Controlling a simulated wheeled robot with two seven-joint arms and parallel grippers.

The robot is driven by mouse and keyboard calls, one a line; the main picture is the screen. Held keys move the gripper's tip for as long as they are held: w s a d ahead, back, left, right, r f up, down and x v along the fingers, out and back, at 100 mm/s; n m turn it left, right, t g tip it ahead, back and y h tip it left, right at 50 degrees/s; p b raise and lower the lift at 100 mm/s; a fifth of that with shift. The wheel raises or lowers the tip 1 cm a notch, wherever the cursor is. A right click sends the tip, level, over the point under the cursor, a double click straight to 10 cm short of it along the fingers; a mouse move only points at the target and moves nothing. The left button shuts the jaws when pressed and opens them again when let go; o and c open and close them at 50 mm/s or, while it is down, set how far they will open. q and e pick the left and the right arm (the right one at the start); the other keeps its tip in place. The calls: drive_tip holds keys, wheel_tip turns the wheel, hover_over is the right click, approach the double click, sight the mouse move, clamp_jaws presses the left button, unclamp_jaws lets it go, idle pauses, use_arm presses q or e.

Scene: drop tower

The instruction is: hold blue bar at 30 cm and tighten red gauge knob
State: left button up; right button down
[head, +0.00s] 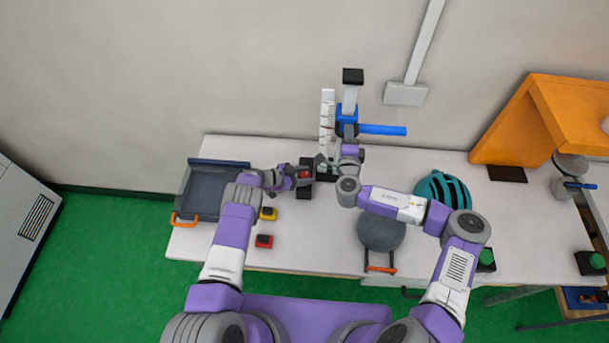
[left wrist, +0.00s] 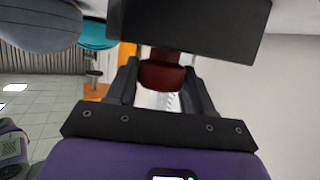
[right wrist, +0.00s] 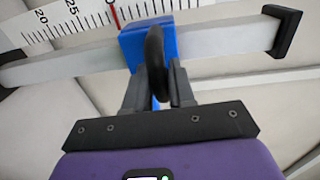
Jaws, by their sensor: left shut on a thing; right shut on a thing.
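The blue bar (head: 382,130) sticks out to the right from a blue block on the grey upright post, beside a white scale (head: 327,115). My right gripper (head: 349,147) is shut on a dark round handle (right wrist: 155,62) in front of the blue block (right wrist: 170,40). In the right wrist view a red scale mark (right wrist: 114,14) lies beside the block's edge; its exact reading is hard to tell. My left gripper (head: 303,176) is low by the post's foot, shut on the dark red gauge knob (left wrist: 161,72), with a black box (left wrist: 190,28) just beyond it. The fingers partly hide the knob.
A grey tray (head: 190,163) stands at the table's left. A teal helmet (head: 443,187) and a grey round object (head: 380,232) are under and beside my right arm. An orange shelf (head: 545,110) stands far right.

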use_arm(q)
drive_tip(key=shift+w+r+m+g, duration=0.1)
drive_tip(key=shift+r+m+g, duration=0.05)
drive_tip(key=shift+m+g, duration=0.45)
drive_tip(key=o, duration=1)
drive_tip(key=v, duration=1.2)
drive_tip(key=shift+a+f, duration=0.1)
drive_tip(key=shift+f, duration=0.15)
